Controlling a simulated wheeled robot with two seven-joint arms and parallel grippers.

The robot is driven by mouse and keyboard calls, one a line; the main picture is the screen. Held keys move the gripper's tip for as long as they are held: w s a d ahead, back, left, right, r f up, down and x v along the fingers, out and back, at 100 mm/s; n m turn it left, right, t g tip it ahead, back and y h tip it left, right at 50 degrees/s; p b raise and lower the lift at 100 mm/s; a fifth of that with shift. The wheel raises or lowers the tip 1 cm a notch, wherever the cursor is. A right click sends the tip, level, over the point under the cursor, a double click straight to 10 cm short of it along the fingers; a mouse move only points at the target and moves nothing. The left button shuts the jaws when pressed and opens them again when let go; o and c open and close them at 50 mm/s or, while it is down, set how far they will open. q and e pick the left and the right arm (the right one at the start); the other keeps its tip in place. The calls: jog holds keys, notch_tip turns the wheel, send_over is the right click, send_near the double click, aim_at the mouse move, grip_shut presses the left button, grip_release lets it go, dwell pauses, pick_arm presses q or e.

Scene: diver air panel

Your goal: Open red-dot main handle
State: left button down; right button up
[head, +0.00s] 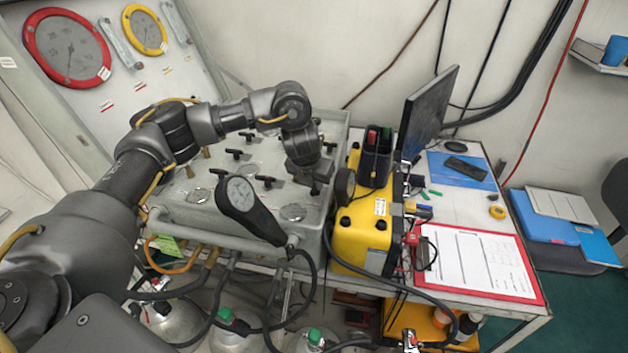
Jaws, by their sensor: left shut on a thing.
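The grey air panel box (270,225) stands on the bench, with several black T-shaped valve handles on its top, such as one handle (265,181) near the middle. My left gripper (314,186) reaches down to the right end of the panel top. It is shut on a black handle there, which it mostly hides. My right gripper is not in view.
A yellow case (362,235) with a black holder (375,155) stands close to the right of my left gripper. Hoses hang below the panel.

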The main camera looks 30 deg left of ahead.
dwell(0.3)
pick_arm(q)
jog(key=c, duration=1.5)
grip_release()
jog(key=shift+o, duration=0.2)
jog(key=shift+r, duration=0.1)
jog(key=v, duration=1)
jog(key=shift+r, duration=0.3)
jog(key=shift+s, duration=0.1)
